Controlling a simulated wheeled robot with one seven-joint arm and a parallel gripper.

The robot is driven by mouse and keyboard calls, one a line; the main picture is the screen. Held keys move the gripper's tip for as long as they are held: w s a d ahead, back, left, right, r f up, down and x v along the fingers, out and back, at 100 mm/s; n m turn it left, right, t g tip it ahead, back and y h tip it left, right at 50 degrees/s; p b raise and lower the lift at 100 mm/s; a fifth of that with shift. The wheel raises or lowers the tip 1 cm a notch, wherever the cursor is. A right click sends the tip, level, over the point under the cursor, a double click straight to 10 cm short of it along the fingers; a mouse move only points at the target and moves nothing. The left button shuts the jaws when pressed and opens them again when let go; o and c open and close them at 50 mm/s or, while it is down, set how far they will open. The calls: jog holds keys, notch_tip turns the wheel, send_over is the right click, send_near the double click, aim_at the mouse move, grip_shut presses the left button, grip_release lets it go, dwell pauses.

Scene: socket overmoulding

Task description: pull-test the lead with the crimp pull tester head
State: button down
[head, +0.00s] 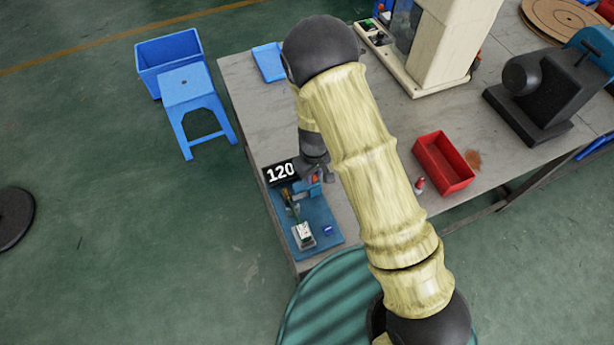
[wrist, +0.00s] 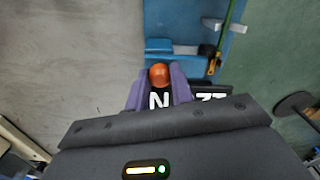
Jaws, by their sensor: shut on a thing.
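The crimp pull tester has a blue base (head: 322,222) on the near left corner of the table, with a black display (head: 280,173) reading 120 at its far end. My gripper (head: 320,176) is low over the tester, beside the display. In the wrist view my gripper (wrist: 158,88) has its purple fingers shut on a round orange knob (wrist: 159,74). A yellow-green lead (wrist: 229,45) runs along the tester to the right of the knob. The display, partly hidden by my gripper, shows in the wrist view (wrist: 210,92). What lies beneath the knob is hidden.
A red bin (head: 443,163) and a small red-and-white item (head: 419,186) stand right of my arm. A cream machine (head: 450,45) and a dark grey machine (head: 540,95) stand farther back. A blue stool (head: 188,88) is on the floor at left.

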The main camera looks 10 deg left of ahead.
jog(key=shift+w+d, duration=0.2)
jog(key=shift+d, duration=0.05)
jog(key=c, duration=1.2)
grip_release()
jog(key=shift+s, duration=0.15)
jog(key=shift+r, duration=0.15)
notch_tip(320, 180, up, 17)
jog(key=b, duration=0.1)
jog(key=shift+r, duration=0.1)
